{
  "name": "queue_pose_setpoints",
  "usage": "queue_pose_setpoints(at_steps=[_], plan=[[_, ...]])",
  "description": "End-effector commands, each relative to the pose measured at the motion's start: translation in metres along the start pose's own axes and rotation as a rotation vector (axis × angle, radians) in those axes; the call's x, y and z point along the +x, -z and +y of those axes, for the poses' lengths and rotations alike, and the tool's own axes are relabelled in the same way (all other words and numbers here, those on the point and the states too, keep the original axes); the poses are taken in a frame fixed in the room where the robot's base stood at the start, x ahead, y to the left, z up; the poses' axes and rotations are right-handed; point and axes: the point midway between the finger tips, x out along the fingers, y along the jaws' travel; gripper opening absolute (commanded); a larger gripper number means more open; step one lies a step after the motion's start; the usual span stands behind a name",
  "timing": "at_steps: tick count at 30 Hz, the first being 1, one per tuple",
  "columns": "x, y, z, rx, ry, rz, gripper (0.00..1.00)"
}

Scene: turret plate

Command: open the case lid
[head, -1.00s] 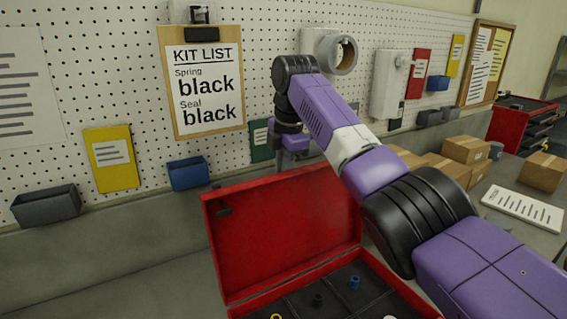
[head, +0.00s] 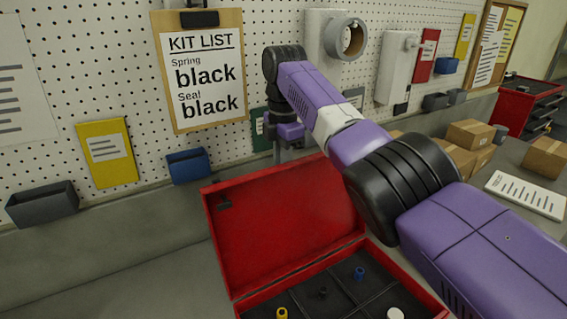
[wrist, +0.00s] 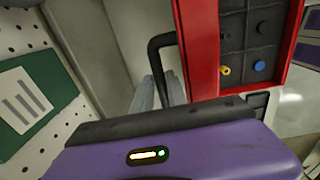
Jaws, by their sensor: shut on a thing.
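The red case lid (head: 275,230) stands raised at the back of the case, its inner face toward the head camera. The open case (head: 345,292) shows dark compartments holding small parts. In the wrist view the red lid (wrist: 202,40) appears edge-on, with a black handle (wrist: 157,50) bent out from it. My gripper (wrist: 165,88) has its grey fingers closed at the handle's end. In the head view my gripper's fingers are mostly hidden behind the lid's top edge; its purple body shows above.
A pegboard wall with a clipboard (head: 203,75), a yellow card (head: 107,153) and a blue bin (head: 187,166) stands close behind the lid. Cardboard boxes (head: 470,135) and a white sheet (head: 525,194) lie to the right. The grey bench left of the case is clear.

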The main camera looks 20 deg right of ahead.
Motion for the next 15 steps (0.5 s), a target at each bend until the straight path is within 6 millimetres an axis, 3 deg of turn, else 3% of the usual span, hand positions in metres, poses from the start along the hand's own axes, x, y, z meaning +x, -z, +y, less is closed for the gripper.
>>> queue_pose_setpoints(at_steps=[1, 3, 15], plan=[[0.0026, 0.0029, 0.0067, -0.006, -0.026, 0.0, 0.24], [0.0027, 0.0028, 0.0064, -0.005, -0.025, 0.001, 0.36], [0.0005, 0.0009, 0.0055, -0.001, -0.023, 0.0, 0.36]])
